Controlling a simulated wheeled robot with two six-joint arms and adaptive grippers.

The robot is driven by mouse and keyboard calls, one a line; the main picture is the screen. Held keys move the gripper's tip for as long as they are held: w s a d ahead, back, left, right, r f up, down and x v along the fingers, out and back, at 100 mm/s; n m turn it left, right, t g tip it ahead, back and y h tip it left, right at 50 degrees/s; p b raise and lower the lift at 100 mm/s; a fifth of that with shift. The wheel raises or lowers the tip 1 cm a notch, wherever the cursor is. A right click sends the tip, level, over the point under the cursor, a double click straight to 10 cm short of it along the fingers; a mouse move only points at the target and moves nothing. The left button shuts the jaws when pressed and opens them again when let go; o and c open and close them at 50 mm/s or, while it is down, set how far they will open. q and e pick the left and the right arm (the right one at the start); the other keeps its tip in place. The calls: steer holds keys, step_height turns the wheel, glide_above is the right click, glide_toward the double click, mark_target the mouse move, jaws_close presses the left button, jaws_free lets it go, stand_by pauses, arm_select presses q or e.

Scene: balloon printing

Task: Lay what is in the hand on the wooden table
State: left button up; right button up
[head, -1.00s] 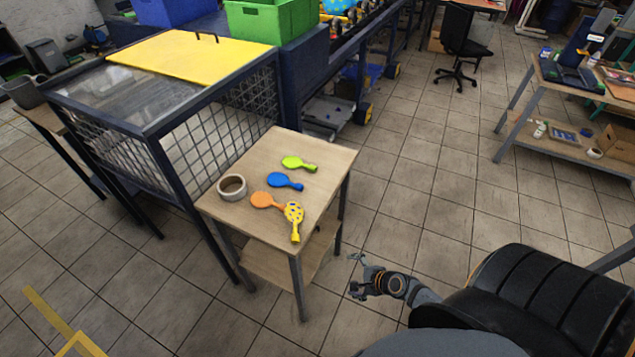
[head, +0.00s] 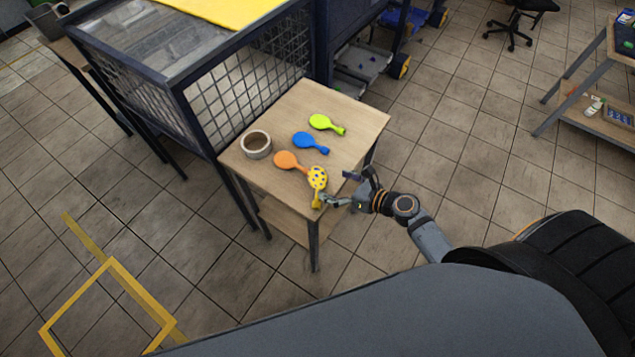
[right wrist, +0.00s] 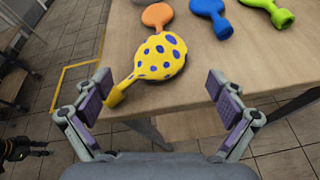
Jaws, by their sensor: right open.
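The wooden table (head: 345,115) stands in the middle of the head view. A yellow balloon with blue dots (head: 317,180) lies at its near edge, with its neck towards the edge. It also shows in the right wrist view (right wrist: 161,57), beyond the gap between my fingers. An orange balloon (head: 287,160), a blue balloon (head: 306,141) and a lime green balloon (head: 322,122) lie on the table behind it. My right gripper (head: 340,189) is open and empty at the table's near right edge, close to the dotted balloon.
A dark mesh-sided cage (head: 240,105) with a yellow top stands directly behind and left of the table. The tiled floor (head: 440,160) to the right is open.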

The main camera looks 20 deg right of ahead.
mark_target(320, 178)
steer(key=shift+w+a, duration=0.2)
steer(key=shift+w, duration=0.15)
steer(key=p+x, duration=0.1)
steer(key=x, duration=0.3)
steer(key=shift+d, duration=0.1)
steer(key=shift+w+f, duration=0.15)
steer(key=shift+f, duration=0.05)
arm_select(q)
steer(key=shift+s+d+r, duration=0.1)
steer(key=shift+s+r, duration=0.1)
steer(key=shift+s, duration=0.3)
steer(key=shift+s+d+r, duration=0.1)
steer(key=shift+s+r, duration=0.1)
steer(key=shift+s, duration=0.3)
arm_select(e)
steer(key=c, duration=0.7)
arm_select(q)
steer(key=shift+w+a, duration=0.15)
steer(key=shift+w, duration=0.05)
arm_select(e)
steer(key=shift+c, duration=0.7)
